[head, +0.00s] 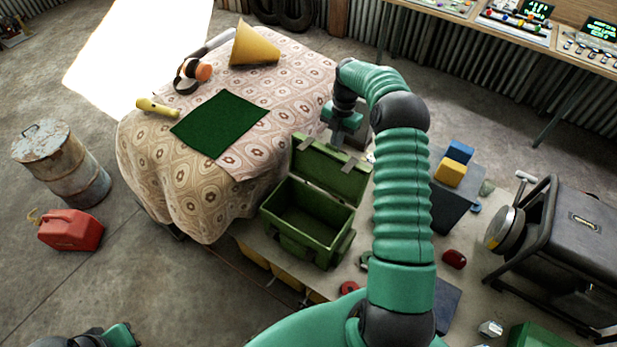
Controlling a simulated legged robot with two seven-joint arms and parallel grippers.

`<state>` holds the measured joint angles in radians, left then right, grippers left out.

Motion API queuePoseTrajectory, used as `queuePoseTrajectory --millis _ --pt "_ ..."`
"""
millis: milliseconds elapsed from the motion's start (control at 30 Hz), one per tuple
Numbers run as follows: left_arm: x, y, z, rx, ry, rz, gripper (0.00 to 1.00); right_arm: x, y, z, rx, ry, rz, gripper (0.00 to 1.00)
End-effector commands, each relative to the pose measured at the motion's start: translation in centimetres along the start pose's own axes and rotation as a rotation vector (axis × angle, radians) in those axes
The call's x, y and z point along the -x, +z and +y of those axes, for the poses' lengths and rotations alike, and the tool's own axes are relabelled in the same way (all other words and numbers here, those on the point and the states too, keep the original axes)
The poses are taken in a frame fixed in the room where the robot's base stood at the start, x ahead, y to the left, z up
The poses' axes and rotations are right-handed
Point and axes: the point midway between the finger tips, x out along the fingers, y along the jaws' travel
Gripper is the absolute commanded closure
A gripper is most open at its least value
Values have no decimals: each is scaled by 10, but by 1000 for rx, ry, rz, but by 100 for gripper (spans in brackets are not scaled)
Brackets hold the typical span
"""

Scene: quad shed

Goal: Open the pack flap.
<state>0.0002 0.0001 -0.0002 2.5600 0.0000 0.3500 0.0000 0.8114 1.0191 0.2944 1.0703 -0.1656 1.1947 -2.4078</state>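The green pack (305,236) is an open-topped box beside the cloth-covered table, with an empty-looking dark inside. Its flap (330,172) stands raised at the far side, with two light straps or hinges on it. My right gripper (338,138) is at the flap's upper edge, pointing down. I cannot tell whether it touches the flap or whether its fingers are open or shut. Part of my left arm shows at the bottom left edge; its fingers are not seen.
The table (150,205) holds a green mat (220,123), a yellow cone (254,45) and a flashlight (157,107). A rusty drum (62,165) and red can (70,230) stand left. A dark machine (560,240) stands right. Floor between drum and table is clear.

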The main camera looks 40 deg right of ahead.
Motion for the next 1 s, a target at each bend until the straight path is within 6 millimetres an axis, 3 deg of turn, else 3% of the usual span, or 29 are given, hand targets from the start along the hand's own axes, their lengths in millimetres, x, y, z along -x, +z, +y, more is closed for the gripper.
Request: queuePoseTrajectory --millis 433,567,667,833,1000 --pt "-1 0 0 0 0 0 100 -2 8 -4 -5 -3 -10 100" --pt "-9 2 0 0 0 0 100 10 9 -3 -5 0 -13 100" --pt "-18 4 0 0 0 0 100 32 7 -2 -4 3 -13 100" --pt "-31 7 0 -1 0 0 100 84 -2 -1 -1 4 -14 100" --pt "-27 6 0 -1 0 0 100 138 -9 2 0 3 -13 100"
